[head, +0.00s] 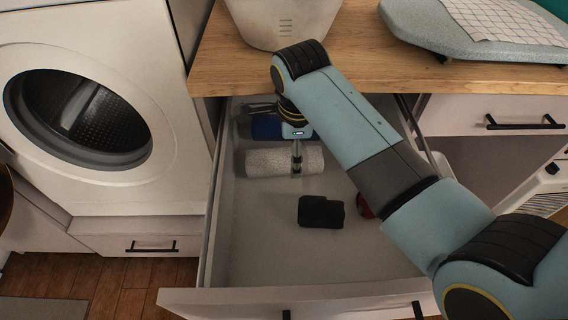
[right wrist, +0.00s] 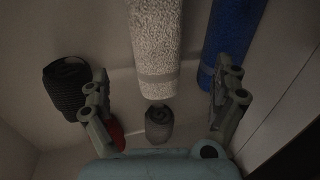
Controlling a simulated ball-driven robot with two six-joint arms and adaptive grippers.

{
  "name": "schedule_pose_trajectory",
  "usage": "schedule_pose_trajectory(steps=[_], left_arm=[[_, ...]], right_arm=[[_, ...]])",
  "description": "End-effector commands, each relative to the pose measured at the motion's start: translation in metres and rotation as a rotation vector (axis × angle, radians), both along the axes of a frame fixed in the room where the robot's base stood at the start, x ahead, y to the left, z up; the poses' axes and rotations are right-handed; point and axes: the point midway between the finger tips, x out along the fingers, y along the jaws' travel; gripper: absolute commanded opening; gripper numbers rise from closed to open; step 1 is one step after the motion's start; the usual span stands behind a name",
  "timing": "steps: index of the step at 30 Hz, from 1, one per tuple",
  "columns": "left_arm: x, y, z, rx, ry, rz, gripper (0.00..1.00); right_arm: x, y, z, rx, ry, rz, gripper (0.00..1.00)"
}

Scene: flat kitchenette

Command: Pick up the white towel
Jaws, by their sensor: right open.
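The white towel (head: 262,162) is a rolled, fluffy cylinder lying crosswise in the open drawer (head: 255,240). My right gripper (head: 297,165) points down over the right part of the towel, reaching in from above. In the right wrist view the towel (right wrist: 156,45) runs up the picture between the two open fingers of my right gripper (right wrist: 165,92). The fingers are apart and hold nothing. I cannot tell how far they reach down beside the towel. My left gripper is not in view.
A blue towel (right wrist: 232,35) lies beside the white one, close to the drawer side. A black rolled item (head: 321,211), a red object (head: 364,206) and a dark grey cylinder (right wrist: 158,123) are also in the drawer. The wooden counter (head: 225,68) overhangs the drawer's back.

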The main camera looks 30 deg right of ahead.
Motion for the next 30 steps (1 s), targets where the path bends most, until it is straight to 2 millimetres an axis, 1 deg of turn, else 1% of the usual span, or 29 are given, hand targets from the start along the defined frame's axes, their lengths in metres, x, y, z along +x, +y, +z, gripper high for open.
schedule_pose_trajectory(steps=[10, 13, 19, 20, 30], left_arm=[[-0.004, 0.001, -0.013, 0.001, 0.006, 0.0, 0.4], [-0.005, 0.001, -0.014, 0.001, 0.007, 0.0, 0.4], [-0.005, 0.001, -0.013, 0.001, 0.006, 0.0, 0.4], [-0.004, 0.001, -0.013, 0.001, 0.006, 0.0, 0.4], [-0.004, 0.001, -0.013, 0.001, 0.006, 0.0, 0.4]], right_arm=[[0.01, -0.002, -0.05, -0.002, 0.003, 0.002, 0.96], [0.011, -0.003, -0.057, -0.001, 0.001, 0.002, 0.96], [0.011, -0.003, -0.057, -0.002, 0.001, 0.003, 0.96], [0.011, -0.003, -0.057, -0.002, 0.001, 0.003, 0.95], [0.011, -0.003, -0.057, -0.002, 0.002, 0.003, 0.5]])
